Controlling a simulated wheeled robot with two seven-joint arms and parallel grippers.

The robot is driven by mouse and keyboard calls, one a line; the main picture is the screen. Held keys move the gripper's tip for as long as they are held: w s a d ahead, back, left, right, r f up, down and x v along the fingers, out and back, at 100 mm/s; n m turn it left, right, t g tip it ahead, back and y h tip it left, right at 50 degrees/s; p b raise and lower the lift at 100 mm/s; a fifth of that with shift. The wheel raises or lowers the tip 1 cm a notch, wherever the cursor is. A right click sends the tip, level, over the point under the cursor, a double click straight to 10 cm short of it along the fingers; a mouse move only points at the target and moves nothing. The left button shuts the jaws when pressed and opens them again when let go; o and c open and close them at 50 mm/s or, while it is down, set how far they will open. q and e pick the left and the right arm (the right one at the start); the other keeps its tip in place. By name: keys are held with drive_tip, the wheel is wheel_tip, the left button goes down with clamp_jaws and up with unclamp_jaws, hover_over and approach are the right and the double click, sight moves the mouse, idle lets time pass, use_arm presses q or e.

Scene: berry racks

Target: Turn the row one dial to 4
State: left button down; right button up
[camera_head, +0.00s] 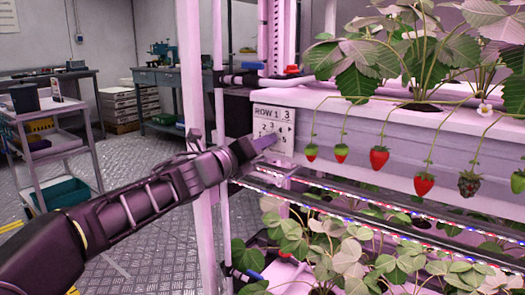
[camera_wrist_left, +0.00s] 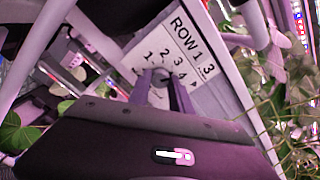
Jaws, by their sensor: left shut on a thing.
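The row one panel (camera_head: 288,113) is a white plate on the left end of the upper planter. It reads "ROW 1" with a 3 in a box, and numbers are set in an arc below. It also shows in the wrist view (camera_wrist_left: 152,48), tilted. My left gripper (camera_head: 258,145) reaches it from the left. In the wrist view its two fingers (camera_wrist_left: 164,90) are shut on the dial (camera_wrist_left: 161,78), one on each side. The fingers hide most of the dial, and I cannot tell where its pointer stands. My right gripper is not in view.
A pink rack post (camera_head: 196,60) stands just left of the panel, close to my left arm. Strawberries (camera_head: 379,158) hang along the planter (camera_head: 400,135) to the right. Leafy plants (camera_head: 340,250) fill the tier below. A cart (camera_head: 62,142) stands at the far left.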

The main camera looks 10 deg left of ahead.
use_arm(q)
drive_tip(key=shift+m+b, duration=0.55)
drive_tip(key=shift+m, duration=1.15)
drive_tip(key=c, duration=1.2)
unclamp_jaws()
drive_tip(key=shift+o, duration=0.2)
drive_tip(key=shift+s, duration=0.1)
drive_tip(key=v, duration=0.7)
drive_tip(key=shift+s+p, duration=0.25)
drive_tip(key=shift+p, duration=0.05)
drive_tip(key=shift+a, duration=0.15)
